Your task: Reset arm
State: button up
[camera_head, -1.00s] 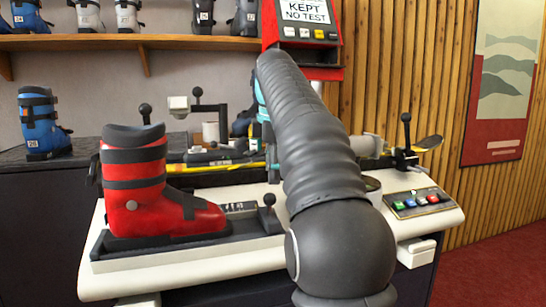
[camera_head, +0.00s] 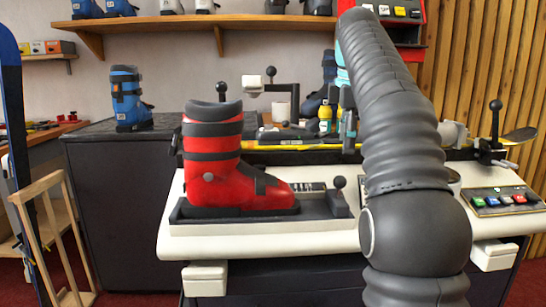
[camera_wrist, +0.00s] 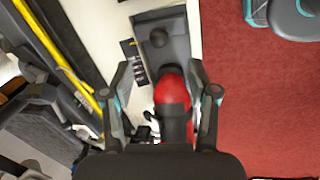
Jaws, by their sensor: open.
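My gripper (camera_wrist: 161,66) is open and empty in the wrist view, its two dark fingers with teal parts spread apart. The toe of a red ski boot (camera_wrist: 172,92) shows between and beyond them; how far below cannot be told. In the head view my dark grey arm rises on the right and hides part of the bench. A teal and grey part of my gripper (camera_head: 347,125) shows at the arm's left edge, behind and right of the boot. The red boot (camera_head: 215,170) stands upright on a dark holder (camera_head: 265,216) on the white bench.
A ball-topped lever (camera_head: 339,183) stands right of the boot. A yellow ski (camera_head: 290,147) lies along the bench's back. A button panel (camera_head: 505,200) is at right. A blue boot (camera_head: 128,98) stands on the dark counter. A wooden rack (camera_head: 45,240) is at lower left.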

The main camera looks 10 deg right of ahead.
jog(key=s+a+f+m+t, duration=0.2)
jog(key=s+a+f+m, duration=0.6)
jog(key=s, duration=0.4)
jog(key=s+a+f+m, duration=0.2)
jog(key=s+f+m, duration=0.1)
jog(key=s+f, duration=0.4)
jog(key=s+a+f+m+t, duration=0.1)
jog(key=s+a+f+m, duration=0.2)
jog(key=s+f, duration=0.4)
notch_tip(320, 180, down, 7)
jog(key=shift+s+f+t+y, duration=0.1)
jog(key=shift+s+t+y, duration=0.2)
jog(key=shift+s+y, duration=0.1)
